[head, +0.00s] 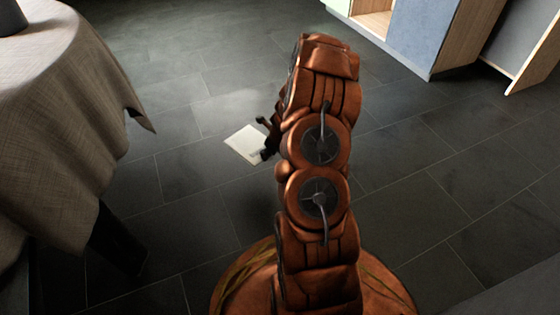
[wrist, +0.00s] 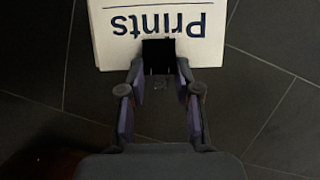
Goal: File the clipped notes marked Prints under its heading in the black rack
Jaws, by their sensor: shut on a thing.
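The clipped notes (wrist: 110,50) are a cream sheet or stack with "Prints" in dark letters, upside down in the wrist view. A black clip (wrist: 158,50) sits at their near edge. My gripper (wrist: 159,72) is shut on the notes at this clip. In the head view the notes (head: 246,145) show as a pale square held out over the floor, left of my arm. My gripper (head: 266,138) is partly hidden behind my arm there. The black rack is not in view.
A table with a grey-beige cloth (head: 60,120) stands at the left, a dark object (head: 12,18) on its top. Blue and wood cabinets (head: 425,35) stand at the upper right. The dark tiled floor (head: 215,85) between them is clear.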

